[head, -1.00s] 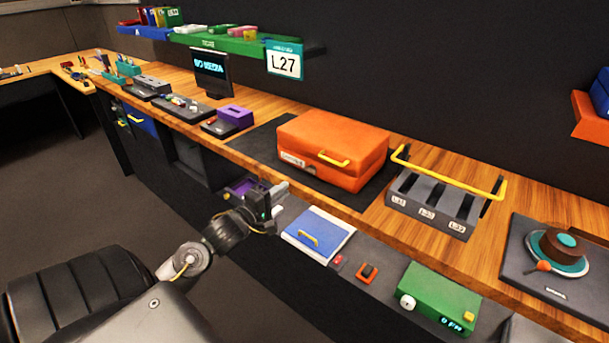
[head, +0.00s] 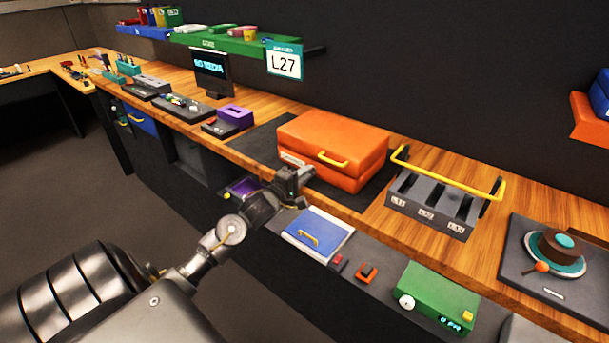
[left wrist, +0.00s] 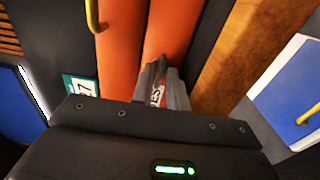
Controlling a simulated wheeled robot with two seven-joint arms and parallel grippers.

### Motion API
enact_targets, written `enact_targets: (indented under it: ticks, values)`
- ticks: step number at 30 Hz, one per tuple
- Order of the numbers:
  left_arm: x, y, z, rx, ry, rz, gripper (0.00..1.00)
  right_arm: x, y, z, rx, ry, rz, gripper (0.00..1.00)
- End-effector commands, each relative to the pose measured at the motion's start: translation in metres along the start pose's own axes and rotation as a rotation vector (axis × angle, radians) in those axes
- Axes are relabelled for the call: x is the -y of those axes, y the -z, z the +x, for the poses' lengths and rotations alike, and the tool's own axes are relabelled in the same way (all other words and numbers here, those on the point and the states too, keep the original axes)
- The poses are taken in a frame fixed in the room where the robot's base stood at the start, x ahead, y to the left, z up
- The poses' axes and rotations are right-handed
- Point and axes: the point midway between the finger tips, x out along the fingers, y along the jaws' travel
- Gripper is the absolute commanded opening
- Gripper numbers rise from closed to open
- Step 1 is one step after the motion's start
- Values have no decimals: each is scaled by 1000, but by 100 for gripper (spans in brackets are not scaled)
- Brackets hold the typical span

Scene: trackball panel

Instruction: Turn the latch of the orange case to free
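The orange case (head: 335,140) lies on a dark mat on the bench, with a yellow handle (head: 333,160) on its front; it also fills the top of the left wrist view (left wrist: 172,40). A pale label (head: 291,159) sits left of the handle on the front. My left gripper (head: 308,185) is at the case's lower front, left of the handle. In the left wrist view its grey fingers (left wrist: 166,88) point at the case front, with a narrow gap and label lettering between them. I cannot make out the latch, or whether the fingers touch anything. My right gripper is out of view.
A blue panel with a yellow handle (head: 316,232) lies below the case. A grey slotted rack with a yellow bar (head: 430,205) stands right of the case. A purple box (head: 236,115) is left. A green unit (head: 437,295) sits on the lower front ledge.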

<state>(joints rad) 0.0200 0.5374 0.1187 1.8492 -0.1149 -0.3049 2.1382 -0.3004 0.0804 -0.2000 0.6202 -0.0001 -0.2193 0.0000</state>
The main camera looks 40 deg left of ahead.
Motion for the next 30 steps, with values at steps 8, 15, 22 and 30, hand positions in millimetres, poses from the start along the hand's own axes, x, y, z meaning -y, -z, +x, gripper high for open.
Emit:
enact_targets:
  ticks: [8,15,22,30]
  values:
    - [0,0,0,0,0,0,0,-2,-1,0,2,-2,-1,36]
    - [-1,0,0,0,1,17,0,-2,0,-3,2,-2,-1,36]
    - [-2,0,0,0,3,116,0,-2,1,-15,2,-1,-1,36]
    - [-3,0,0,0,2,346,0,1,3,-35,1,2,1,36]
